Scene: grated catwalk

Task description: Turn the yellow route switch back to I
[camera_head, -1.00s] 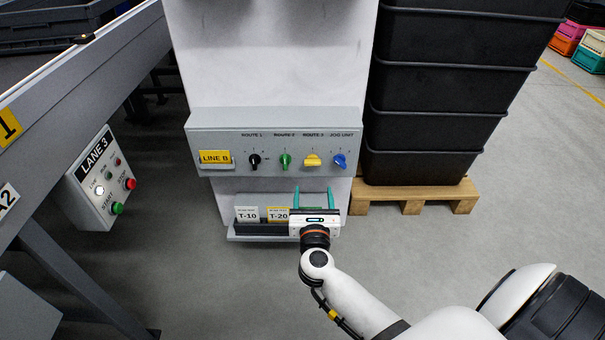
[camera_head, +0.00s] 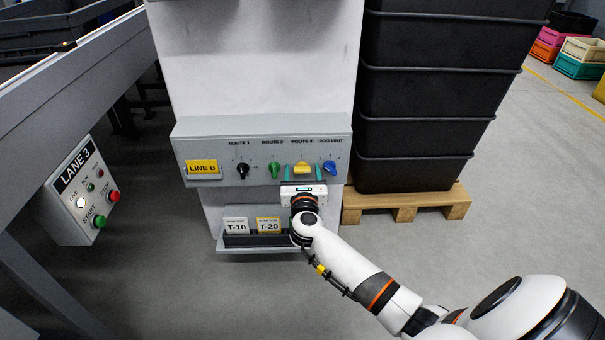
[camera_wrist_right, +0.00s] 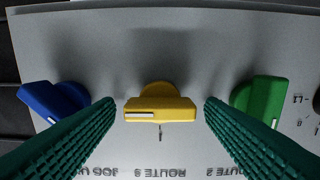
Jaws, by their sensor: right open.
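The yellow route switch (camera_head: 302,168) is under the ROUTE 3 label on the grey panel (camera_head: 221,146). Its handle lies crossways. In the right wrist view, where the labels are upside down, the yellow switch (camera_wrist_right: 160,108) has its white line at the left end, toward the blue knob. A small I mark shows just below it, so the handle lies across that mark. My right gripper (camera_head: 303,175) is open at the panel, with one green ribbed finger on each side of the yellow switch. Gaps show between fingers and handle. My left gripper is not in view.
On the panel, the green knob (camera_head: 275,170) and blue knob (camera_head: 330,167) flank the yellow switch closely. A black knob (camera_head: 242,171) is farther left. Black crates (camera_head: 420,130) stand at right.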

